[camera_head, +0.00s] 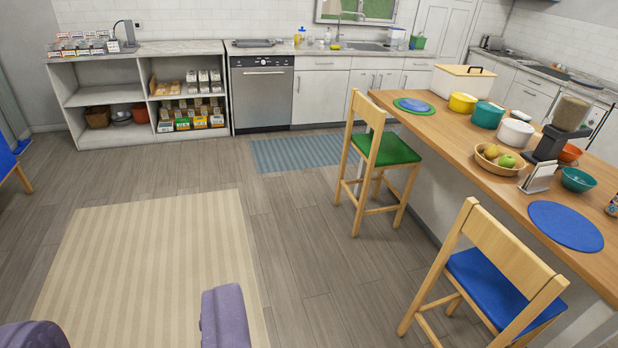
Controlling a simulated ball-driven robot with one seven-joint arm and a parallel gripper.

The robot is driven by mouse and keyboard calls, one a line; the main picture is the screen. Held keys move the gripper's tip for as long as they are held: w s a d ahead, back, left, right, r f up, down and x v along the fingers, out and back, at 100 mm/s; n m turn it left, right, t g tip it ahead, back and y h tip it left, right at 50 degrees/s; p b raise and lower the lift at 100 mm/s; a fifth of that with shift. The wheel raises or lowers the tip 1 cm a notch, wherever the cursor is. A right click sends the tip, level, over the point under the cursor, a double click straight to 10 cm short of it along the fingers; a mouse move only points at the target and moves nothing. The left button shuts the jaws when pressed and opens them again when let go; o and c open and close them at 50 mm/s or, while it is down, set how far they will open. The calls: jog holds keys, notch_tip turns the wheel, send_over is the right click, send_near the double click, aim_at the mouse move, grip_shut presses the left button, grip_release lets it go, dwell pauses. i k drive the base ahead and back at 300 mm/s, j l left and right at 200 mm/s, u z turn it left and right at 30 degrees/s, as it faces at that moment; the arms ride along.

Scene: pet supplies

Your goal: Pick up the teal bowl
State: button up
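A small teal bowl (577,180) stands on the wooden counter (440,130) at the right side of the view. It sits behind the round blue placemat (566,226) and right of the napkin holder (538,177). A larger teal pot-like container (487,115) stands farther back on the same counter, between a yellow one (462,103) and a white one (515,133). My gripper does not show in this view. The counter is well away from the camera, across the floor.
Two wooden stools, one with a green seat (388,149) and one with a blue seat (495,283), stand at the counter's near side. A fruit basket (494,166), dark grinder-like appliance (549,143) and orange bowl (569,153) are near the teal bowl. Purple furniture (225,318) is at the bottom.

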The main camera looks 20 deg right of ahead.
aim_at(576, 182)
jog(key=i+z, duration=0.45)
jog(key=i+j+z, duration=0.15)
jog(key=i+z, duration=0.3)
jog(key=i+j+z, duration=0.25)
jog(key=z, duration=0.2)
jog(key=i+j+z, duration=0.15)
jog(key=z, duration=0.25)
jog(key=i+j+z, duration=0.3)
jog(key=z, duration=0.15)
jog(key=i+j+z, duration=0.25)
jog(key=z, duration=0.15)
jog(key=i+j+z, duration=0.15)
jog(key=j+z, duration=0.25)
